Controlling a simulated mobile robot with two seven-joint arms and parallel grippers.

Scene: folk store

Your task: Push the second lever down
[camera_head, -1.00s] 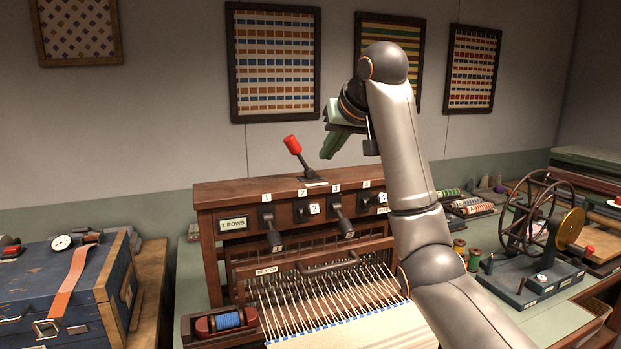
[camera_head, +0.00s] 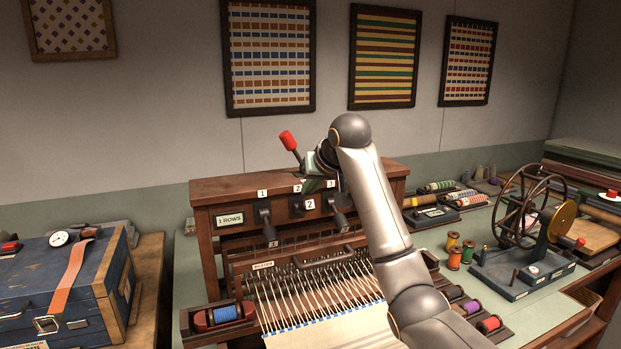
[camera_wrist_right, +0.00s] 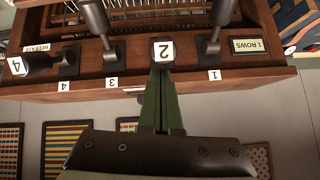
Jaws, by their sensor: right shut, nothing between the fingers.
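The second lever (camera_head: 310,204) on the wooden loom (camera_head: 228,195) sticks out toward me, its white "2" tag facing out. In the right wrist view, which is upside down, its tag (camera_wrist_right: 163,50) is right at my green fingertips. My right gripper (camera_head: 310,187) is shut and empty, just above the second lever; I cannot tell whether it touches. The first lever (camera_head: 265,217) and third lever (camera_head: 338,208) slant downward. The fourth lever (camera_wrist_right: 38,64) sticks out and shows only in the wrist view; my arm hides it in the head view. My left gripper is not in view.
A red-knobbed handle (camera_head: 288,141) rises from the loom top, close to my right gripper. Warp threads (camera_head: 310,295) and a blue shuttle (camera_head: 226,314) lie in front. A blue chest (camera_head: 60,290) stands left, a spinning wheel device (camera_head: 530,225) right.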

